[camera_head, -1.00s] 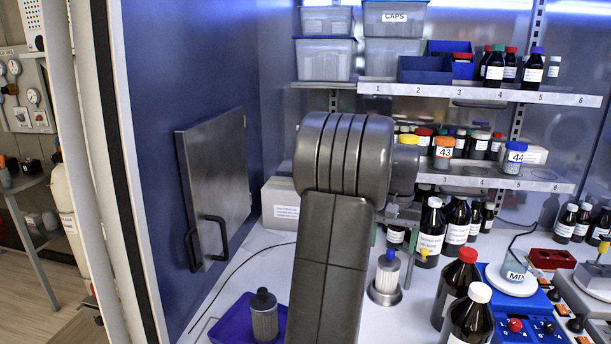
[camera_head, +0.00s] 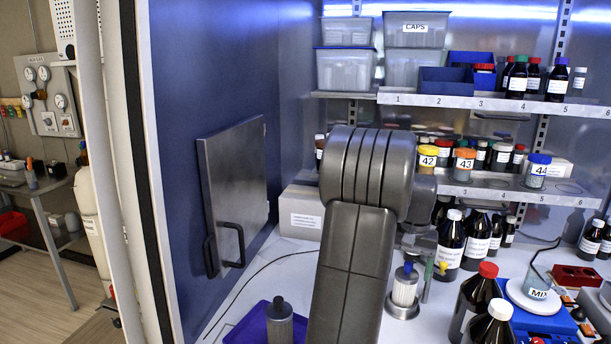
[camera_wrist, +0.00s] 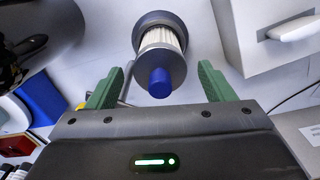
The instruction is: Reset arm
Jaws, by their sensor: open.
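My arm (camera_head: 355,245) rises in the middle of the head view and hides part of the bench behind it. In the wrist view my gripper (camera_wrist: 162,88) is open, with its two green fingers apart. A white ribbed cylinder with a blue tip (camera_wrist: 161,55) shows beyond and between the fingers, in a grey round holder. I cannot tell how far it is from the fingertips. In the head view a similar white cylinder with a blue tip (camera_head: 405,286) stands upright in a round metal base, right of my arm. The gripper's fingers are hard to make out there.
A dark-capped grey cylinder (camera_head: 279,322) stands in a purple tray (camera_head: 247,326) left of my arm. Brown bottles (camera_head: 477,300) and a blue mixer (camera_head: 540,318) crowd the right. Numbered shelves (camera_head: 480,101) hold jars and bins. A steel door (camera_head: 235,190) is at left.

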